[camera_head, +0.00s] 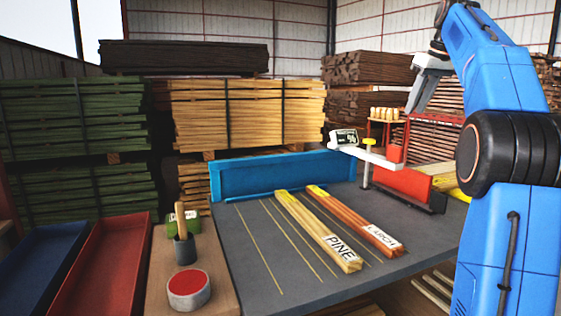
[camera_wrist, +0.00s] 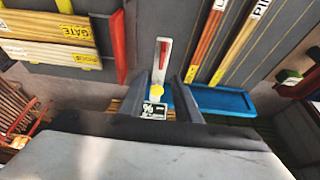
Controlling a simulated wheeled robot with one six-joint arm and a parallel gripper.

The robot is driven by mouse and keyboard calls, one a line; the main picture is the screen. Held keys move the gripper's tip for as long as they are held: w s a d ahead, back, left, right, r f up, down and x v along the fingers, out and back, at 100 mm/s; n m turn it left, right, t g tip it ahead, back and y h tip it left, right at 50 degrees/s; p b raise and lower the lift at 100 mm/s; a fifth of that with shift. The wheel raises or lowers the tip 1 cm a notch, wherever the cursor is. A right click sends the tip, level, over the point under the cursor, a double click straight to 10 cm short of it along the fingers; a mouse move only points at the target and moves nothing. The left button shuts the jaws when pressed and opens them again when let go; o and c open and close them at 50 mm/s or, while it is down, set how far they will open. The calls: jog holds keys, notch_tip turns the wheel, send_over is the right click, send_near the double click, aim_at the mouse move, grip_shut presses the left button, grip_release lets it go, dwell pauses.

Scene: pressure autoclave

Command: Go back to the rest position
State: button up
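My arm rises at the right of the head view, and my gripper (camera_head: 422,90) hangs from it, pointing down, above the far right of the grey table (camera_head: 275,265). In the wrist view my gripper (camera_wrist: 163,82) has its two dark fingers apart, with nothing visibly held between them. Beyond them is a white device with a % display (camera_head: 346,137), a yellow knob and a red part; it also shows in the wrist view (camera_wrist: 154,110). The gripper appears clear of this device.
Bundles labelled PINE (camera_head: 325,235) and LARCH (camera_head: 358,222) lie on the table. A blue rail (camera_head: 270,174) borders its far side. Red (camera_head: 105,265) and blue (camera_head: 45,270) trays stand left, near a cup (camera_head: 184,248) and a red-topped tin (camera_head: 188,290). Timber stacks stand behind.

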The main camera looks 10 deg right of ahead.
jog(key=s+a+f+m, duration=0.1)
jog(key=s+a+f, duration=0.65)
jog(key=a, duration=0.25)
jog(key=s+a+f+m, duration=0.1)
jog(key=s+a+f, duration=0.65)
jog(key=a, duration=0.25)
jog(key=s+a+f, duration=0.4)
jog(key=s+f, duration=0.7)
jog(key=f, duration=0.3)
jog(key=s+a+f, duration=0.3)
jog(key=s+f, duration=0.8)
jog(key=f, duration=0.3)
jog(key=shift+a+h, duration=0.4)
